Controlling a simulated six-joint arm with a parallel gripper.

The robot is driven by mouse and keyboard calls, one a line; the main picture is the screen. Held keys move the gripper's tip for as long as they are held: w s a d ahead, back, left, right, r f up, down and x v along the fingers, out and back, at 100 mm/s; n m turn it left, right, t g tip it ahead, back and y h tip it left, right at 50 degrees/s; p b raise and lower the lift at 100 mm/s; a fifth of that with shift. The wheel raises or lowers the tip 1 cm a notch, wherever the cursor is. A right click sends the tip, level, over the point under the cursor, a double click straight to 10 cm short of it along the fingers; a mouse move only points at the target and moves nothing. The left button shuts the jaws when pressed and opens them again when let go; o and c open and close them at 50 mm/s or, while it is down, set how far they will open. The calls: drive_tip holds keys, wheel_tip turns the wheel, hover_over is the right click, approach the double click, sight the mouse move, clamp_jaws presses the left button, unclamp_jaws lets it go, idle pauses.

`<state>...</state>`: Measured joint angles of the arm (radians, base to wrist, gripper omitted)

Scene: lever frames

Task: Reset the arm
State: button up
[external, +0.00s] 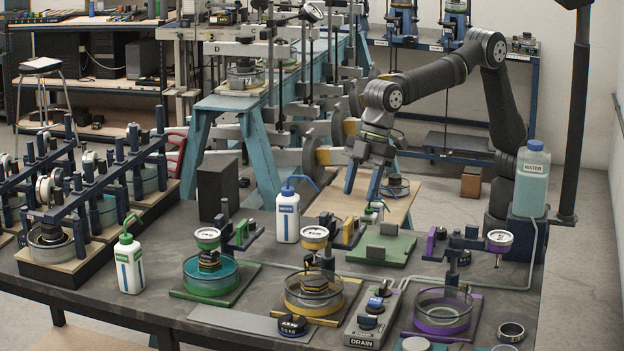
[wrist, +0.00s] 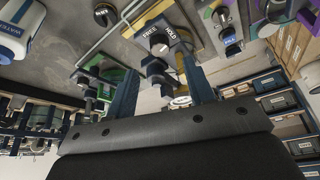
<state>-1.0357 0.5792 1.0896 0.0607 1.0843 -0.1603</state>
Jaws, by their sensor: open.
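My gripper (external: 361,191) hangs at the back right of the bench in the external view, fingers pointing down. Its two blue fingers are apart with nothing visible between them. It is above the wooden board (external: 398,202), close to a small round device (external: 394,187) there; whether they touch is unclear. In the wrist view my gripper (wrist: 158,65) shows both fingers spread, with bench equipment beyond them. My arm is raised and bent, reaching left from its base at the bench's right.
Green (external: 211,274), yellow (external: 314,290) and purple (external: 442,311) dish stations stand in front. A drain box (external: 372,318), a blue-capped bottle (external: 288,217) and a water container (external: 532,180) are nearby. Lever frames (external: 310,130) crowd behind my gripper. A dark post (external: 577,120) stands right.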

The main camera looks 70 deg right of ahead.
drive_tip(key=x, duration=0.5)
drive_tip(key=shift+a+f, duration=0.1)
drive_tip(key=shift+f, duration=0.1)
drive_tip(key=shift+a+f, duration=0.15)
drive_tip(key=shift+f, duration=0.1)
drive_tip(key=shift+m+t+h, duration=0.5)
drive_tip(key=shift+m+t, duration=0.3)
drive_tip(key=shift+m, duration=1.6)
